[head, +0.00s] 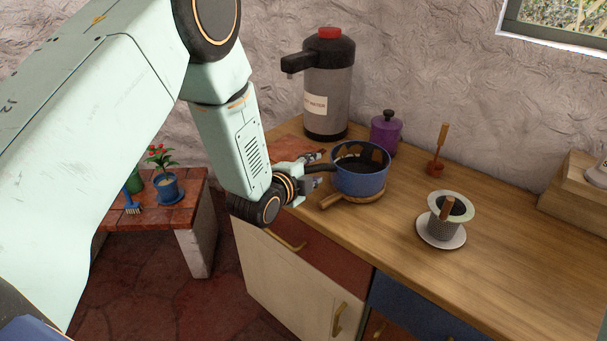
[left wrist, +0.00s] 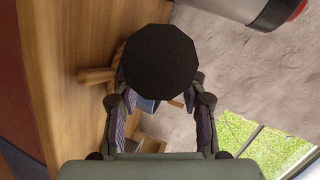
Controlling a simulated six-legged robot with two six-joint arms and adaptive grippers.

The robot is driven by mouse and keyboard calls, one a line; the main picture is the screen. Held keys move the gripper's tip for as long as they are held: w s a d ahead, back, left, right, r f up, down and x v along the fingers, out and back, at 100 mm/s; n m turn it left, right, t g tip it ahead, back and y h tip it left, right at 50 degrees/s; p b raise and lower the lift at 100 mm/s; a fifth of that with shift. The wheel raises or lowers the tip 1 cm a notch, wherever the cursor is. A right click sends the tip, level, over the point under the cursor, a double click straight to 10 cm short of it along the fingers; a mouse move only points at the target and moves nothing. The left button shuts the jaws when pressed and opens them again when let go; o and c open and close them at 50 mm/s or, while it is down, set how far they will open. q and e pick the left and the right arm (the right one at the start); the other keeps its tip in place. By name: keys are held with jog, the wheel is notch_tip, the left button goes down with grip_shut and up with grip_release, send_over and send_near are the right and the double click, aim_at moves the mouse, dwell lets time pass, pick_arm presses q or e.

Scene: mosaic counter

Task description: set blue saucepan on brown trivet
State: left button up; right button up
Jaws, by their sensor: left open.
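The blue saucepan (head: 362,181) stands upright on the round brown trivet (head: 331,202), whose wooden handle sticks out to the left below the pan. The trivet's wood also shows in the left wrist view (left wrist: 95,76). The saucepan's black handle (head: 322,167) points left, toward my left gripper (head: 318,169). That gripper is open, with its fingers on either side of the handle's end. In the left wrist view the handle's end (left wrist: 160,65) appears as a dark disc in front of the fingers and hides most of the pan. My right gripper is out of view.
A water dispenser (head: 328,90) and a purple canister (head: 385,135) stand behind the pan. A brown wooden-handled tool (head: 437,152) and a cup with strainer (head: 447,222) stand to the right. The front right counter (head: 520,280) is clear.

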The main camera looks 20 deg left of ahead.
pick_arm(q)
jog(key=v, duration=1.1)
jog(key=s+f+n+g+y, duration=0.1)
jog(key=s+f+n+g, duration=0.75)
jog(key=s+f, duration=0.9)
jog(key=s+f+n+g, duration=0.2)
jog(key=s+f+n, duration=0.1)
jog(key=s, duration=0.5)
jog(key=s+f+n+g, duration=0.3)
jog(key=s+n, duration=0.2)
jog(key=s, duration=0.3)
jog(key=shift+s+a+n+g+y+p, duration=0.2)
jog(key=shift+n+g+y+p, duration=0.1)
jog(key=shift+n+g+y, duration=0.1)
jog(key=shift+f, duration=0.3)
